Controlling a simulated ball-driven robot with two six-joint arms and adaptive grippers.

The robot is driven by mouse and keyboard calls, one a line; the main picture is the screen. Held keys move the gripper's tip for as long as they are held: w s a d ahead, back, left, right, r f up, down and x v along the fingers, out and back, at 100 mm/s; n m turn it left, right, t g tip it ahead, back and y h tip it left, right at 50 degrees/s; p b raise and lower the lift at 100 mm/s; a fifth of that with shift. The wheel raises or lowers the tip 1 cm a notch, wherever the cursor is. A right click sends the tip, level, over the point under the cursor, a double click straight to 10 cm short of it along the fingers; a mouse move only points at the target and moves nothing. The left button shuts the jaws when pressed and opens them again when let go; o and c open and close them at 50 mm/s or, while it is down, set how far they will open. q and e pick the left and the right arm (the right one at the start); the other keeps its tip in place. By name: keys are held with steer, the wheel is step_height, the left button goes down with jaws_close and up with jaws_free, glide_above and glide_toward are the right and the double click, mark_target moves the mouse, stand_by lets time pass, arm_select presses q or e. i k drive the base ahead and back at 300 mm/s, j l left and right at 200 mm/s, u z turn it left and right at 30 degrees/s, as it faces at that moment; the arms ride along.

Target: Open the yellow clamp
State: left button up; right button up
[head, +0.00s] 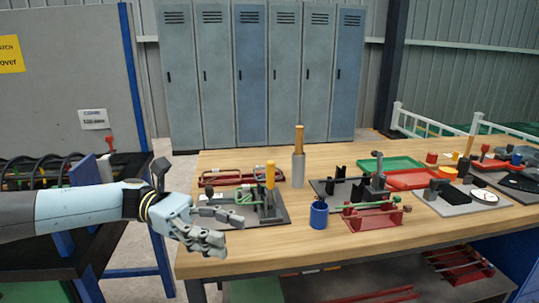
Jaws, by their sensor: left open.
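A greenish bar lies across the same plate, left of the handle. My left gripper (233,233) is open and empty at the front left corner of the table. It is left of and nearer than the yellow handle, apart from it, with its fingers pointing right. My right gripper is not in view.
A grey cylinder with an orange-yellow top (298,168) stands behind and right of the clamp. A blue cup (319,214) and a red fixture (373,217) stand to the right. Green (389,166) and red (412,179) trays lie farther back.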

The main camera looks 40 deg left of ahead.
mark_target(271, 164)
steer(key=i+j, duration=0.35)
steer(key=j, duration=0.15)
steer(key=i+j, duration=0.3)
steer(key=j, duration=0.15)
